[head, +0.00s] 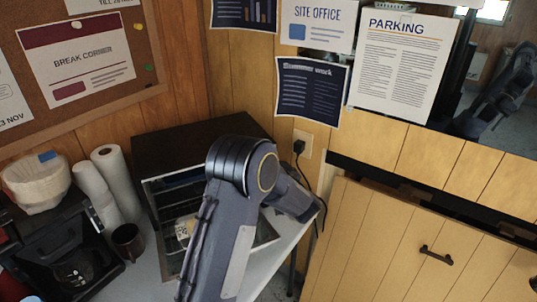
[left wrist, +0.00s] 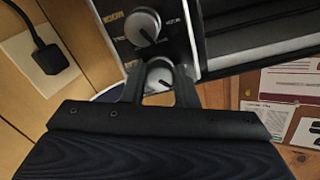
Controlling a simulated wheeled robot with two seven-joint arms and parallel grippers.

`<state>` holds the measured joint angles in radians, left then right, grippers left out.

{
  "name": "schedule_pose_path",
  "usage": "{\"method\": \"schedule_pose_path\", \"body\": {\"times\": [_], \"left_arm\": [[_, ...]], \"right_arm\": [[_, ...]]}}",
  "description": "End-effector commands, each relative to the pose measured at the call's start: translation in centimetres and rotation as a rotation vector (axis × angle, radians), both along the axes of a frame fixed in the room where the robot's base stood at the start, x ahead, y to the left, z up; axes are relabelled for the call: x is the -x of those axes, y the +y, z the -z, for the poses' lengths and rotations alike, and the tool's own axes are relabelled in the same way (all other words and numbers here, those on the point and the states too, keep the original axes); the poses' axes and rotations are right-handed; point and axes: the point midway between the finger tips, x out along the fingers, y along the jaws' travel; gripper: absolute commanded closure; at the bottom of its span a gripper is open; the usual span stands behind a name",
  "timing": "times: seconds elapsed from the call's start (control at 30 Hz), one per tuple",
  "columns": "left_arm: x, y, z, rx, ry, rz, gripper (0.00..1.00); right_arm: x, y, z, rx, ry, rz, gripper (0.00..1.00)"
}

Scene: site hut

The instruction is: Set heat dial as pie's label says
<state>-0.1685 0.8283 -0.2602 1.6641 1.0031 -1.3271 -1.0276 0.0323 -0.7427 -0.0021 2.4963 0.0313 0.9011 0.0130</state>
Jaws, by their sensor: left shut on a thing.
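The toaster oven (head: 185,138) stands on the white table with its front open. A small pale packet with dark print (head: 185,231), perhaps the pie's label, shows inside it; its words are too small to read. In the left wrist view the oven's control panel (left wrist: 116,44) carries an upper dial (left wrist: 142,26) with small, blurred markings around it, and a lower dial (left wrist: 160,73). My left gripper (left wrist: 159,80) is shut on the lower dial, one finger on each side. In the head view my arm hides the panel. My right gripper is out of view.
A coffee maker (head: 65,255), brown mug (head: 128,241), paper rolls (head: 110,172) and paper filters (head: 36,183) crowd the left. A black plug and cord (head: 298,147) hang by the wall socket.

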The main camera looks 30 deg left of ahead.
Motion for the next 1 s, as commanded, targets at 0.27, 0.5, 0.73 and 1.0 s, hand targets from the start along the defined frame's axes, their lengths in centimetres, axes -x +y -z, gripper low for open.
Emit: {"method": "schedule_pose_path", "body": {"times": [0.27, 0.5, 0.73, 1.0], "left_arm": [[0.0, 0.0, -0.3, -0.087, 0.127, 0.001, 0.96], [0.0, 0.0, -0.2, -0.12, 0.177, 0.001, 0.96], [0.0, 0.0, -0.1, -0.127, 0.187, 0.0, 0.96], [0.0, 0.0, -0.1, -0.126, 0.186, 0.0, 0.7]], "right_arm": [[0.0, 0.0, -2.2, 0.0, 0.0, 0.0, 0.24], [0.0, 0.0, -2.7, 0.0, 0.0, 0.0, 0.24], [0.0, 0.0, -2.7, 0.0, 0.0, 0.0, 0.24], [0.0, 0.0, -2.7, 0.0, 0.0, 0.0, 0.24]]}}
